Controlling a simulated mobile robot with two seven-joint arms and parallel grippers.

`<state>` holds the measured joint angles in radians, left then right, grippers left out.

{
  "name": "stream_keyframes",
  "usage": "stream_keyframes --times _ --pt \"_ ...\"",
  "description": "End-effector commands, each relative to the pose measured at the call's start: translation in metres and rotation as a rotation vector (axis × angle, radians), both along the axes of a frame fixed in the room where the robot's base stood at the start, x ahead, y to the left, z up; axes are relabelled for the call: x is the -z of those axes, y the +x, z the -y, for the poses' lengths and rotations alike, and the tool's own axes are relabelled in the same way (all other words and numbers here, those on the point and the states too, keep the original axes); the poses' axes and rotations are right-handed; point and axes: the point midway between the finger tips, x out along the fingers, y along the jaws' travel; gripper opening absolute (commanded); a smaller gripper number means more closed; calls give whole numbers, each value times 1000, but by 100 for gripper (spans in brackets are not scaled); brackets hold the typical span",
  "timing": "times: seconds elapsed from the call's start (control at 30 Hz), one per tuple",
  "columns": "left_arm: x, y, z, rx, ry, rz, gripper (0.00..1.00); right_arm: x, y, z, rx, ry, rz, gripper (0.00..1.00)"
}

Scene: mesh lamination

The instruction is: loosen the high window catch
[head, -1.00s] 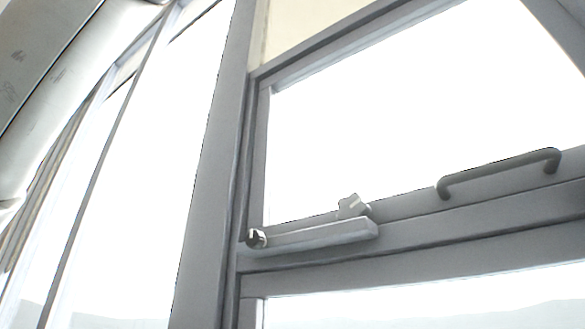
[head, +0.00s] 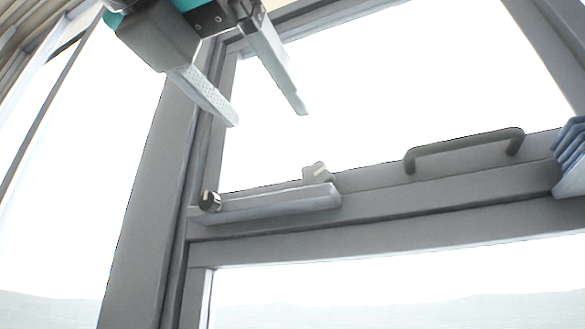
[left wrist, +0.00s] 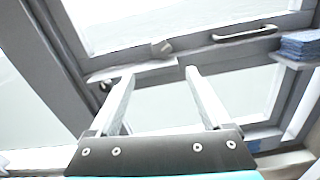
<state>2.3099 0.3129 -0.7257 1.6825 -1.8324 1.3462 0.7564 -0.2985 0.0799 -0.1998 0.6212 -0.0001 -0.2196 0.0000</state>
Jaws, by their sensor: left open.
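The window catch (head: 265,203) is a grey bar lying along the lower rail of the upper window frame. It has a dark round knob (head: 209,201) at its left end and a small upright tab (head: 317,172) near its right end. It also shows in the left wrist view (left wrist: 132,68), partly behind the fingertips. My left gripper (head: 268,118) is open and empty, above the catch in the head view and apart from it. In the left wrist view its two fingers (left wrist: 157,72) point toward the catch. My right gripper is not in view.
A grey bar handle (head: 465,146) is fixed to the rail right of the catch. A stack of blue folded material (head: 571,160) is at the right edge. The window post (head: 150,200) stands left of the catch. Bright panes fill the rest.

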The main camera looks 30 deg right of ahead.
Motion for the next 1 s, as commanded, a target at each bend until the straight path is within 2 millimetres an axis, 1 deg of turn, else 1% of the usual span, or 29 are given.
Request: stream_keyframes --times 0.17,0.4,0.6,0.8,1.0 --pt "0 18 22 2 3 -5 82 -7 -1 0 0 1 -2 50" --pt "-1 52 62 3 2 -6 82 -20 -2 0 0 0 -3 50" --pt "-1 77 91 3 1 -6 82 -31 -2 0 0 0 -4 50" --pt "-1 92 109 4 0 -4 82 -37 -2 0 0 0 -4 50" --pt "0 96 113 3 -1 -3 82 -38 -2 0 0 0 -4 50"
